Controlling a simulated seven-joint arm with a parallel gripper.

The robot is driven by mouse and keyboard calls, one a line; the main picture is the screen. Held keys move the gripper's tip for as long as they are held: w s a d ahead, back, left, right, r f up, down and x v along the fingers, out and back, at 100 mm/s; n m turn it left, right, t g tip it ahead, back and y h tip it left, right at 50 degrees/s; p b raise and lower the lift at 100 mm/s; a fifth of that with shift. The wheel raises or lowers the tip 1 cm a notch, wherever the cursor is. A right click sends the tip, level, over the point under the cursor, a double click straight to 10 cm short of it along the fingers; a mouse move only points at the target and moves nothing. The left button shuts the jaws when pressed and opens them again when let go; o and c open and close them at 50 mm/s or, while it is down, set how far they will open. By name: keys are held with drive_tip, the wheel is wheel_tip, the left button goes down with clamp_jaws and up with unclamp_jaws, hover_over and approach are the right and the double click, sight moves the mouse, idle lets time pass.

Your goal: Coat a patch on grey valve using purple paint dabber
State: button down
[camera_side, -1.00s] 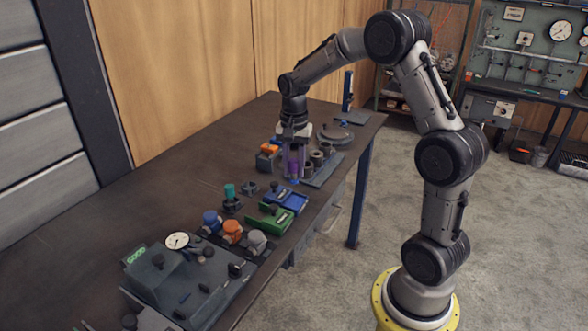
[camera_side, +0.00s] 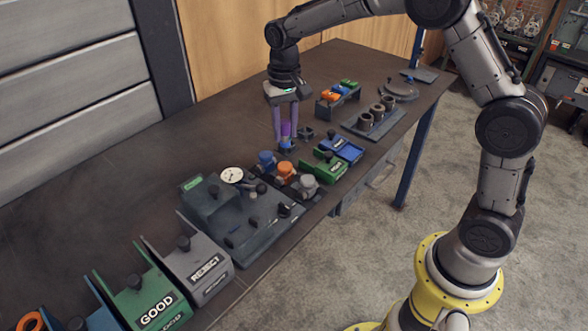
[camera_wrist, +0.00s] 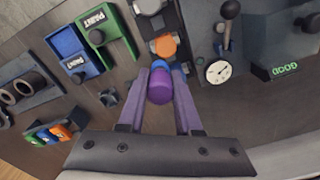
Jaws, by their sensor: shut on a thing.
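My gripper (camera_side: 286,140) has purplish fingers shut on the purple paint dabber (camera_wrist: 160,86), held roughly upright. In the wrist view the dabber sits between the fingertips (camera_wrist: 160,90). In the side view it hangs over the table just behind the valve row, above the blue valve (camera_side: 267,160). The grey valve (camera_side: 307,186) is the nearest of the row, with the orange valve (camera_side: 286,171) between it and the blue one. The grey valve also shows at the top edge of the wrist view (camera_wrist: 150,6). The dabber's lower end is partly hidden by the fingers.
Green (camera_side: 322,168) and blue (camera_side: 342,150) paint trays lie right of the valves. An empty dark holder (camera_side: 305,133) stands near my gripper.

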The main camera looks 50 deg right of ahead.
drive_tip(key=shift+w+r+n, duration=0.1)
drive_tip(key=shift+r+n, duration=0.2)
drive_tip(key=shift+n, duration=0.4)
drive_tip(key=shift+f, duration=0.1)
drive_tip(key=s+a+r, duration=0.1)
drive_tip(key=s+r, duration=0.1)
drive_tip(key=s, duration=0.8)
drive_tip(key=f, duration=0.2)
drive_tip(key=w+f, duration=0.1)
drive_tip(key=f, duration=0.4)
drive_tip(key=shift+w+a+f, duration=0.1)
drive_tip(key=shift+w+a, duration=0.1)
drive_tip(key=shift+a, duration=0.05)
drive_tip(key=shift+s, duration=0.85)
wheel_tip(320, 180, up, 8)
